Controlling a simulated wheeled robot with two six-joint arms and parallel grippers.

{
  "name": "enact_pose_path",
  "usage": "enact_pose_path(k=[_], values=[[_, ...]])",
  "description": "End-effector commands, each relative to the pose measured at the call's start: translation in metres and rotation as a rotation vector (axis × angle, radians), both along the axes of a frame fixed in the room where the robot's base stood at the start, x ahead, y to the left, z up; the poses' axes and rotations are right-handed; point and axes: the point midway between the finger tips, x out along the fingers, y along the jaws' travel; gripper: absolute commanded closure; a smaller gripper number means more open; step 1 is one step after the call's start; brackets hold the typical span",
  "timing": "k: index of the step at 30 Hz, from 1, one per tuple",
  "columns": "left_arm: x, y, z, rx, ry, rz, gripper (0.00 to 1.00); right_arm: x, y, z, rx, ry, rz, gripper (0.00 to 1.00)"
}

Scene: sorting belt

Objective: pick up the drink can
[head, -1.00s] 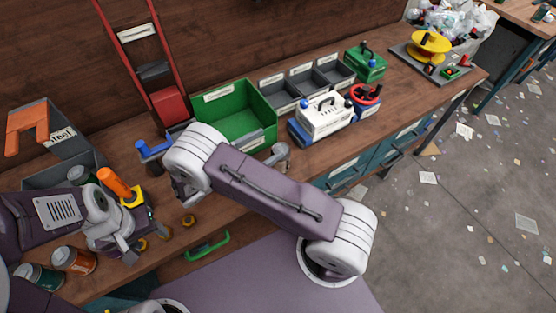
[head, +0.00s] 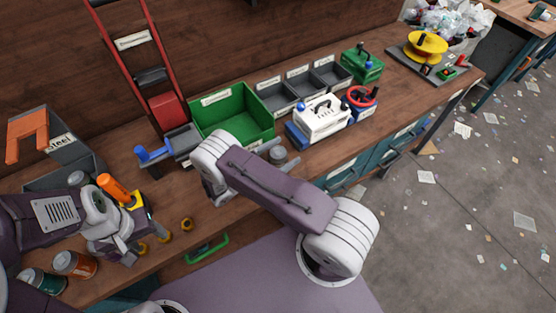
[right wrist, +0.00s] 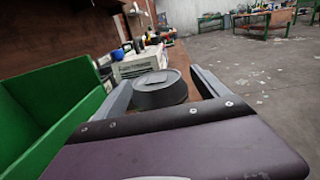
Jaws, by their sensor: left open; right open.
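A grey can (head: 279,157) stands upright on the bench in front of the green bin. In the right wrist view the grey can (right wrist: 160,92) shows its round top with a small tab-like mark. My right gripper (right wrist: 160,76) is open, with one finger on each side of it; whether they touch it I cannot tell. In the head view my own arm hides most of that gripper. My left gripper (head: 146,248) is open and empty low over the bench at the left. An orange-brown can (head: 74,264) and a dark green can (head: 42,281) stand at the lower left.
The green bin (head: 235,115) stands close behind the grey can. A white device (head: 322,119) and grey bins (head: 280,97) stand farther right. A screwdriver with an orange handle (head: 113,187) and brass nuts (head: 186,224) are near my left gripper. A Steel bin (head: 60,142) is at left.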

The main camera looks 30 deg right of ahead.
Motion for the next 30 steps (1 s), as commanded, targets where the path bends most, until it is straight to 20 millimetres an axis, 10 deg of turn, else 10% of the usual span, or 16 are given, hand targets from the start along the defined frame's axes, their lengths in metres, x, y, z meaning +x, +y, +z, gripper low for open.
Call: enact_pose_path(k=[7,14,30], values=[[0.000,0.000,0.000,0.000,0.000,0.000,0.44,0.001,-0.003,-0.001,0.001,0.000,0.001,0.16],[0.000,0.000,0.000,0.000,0.000,0.000,0.44,0.001,-0.003,-0.001,0.001,0.000,0.001,0.79],[0.000,0.000,0.001,0.000,0.000,0.000,0.44,0.001,-0.002,0.038,0.002,-0.004,0.001,0.80]])
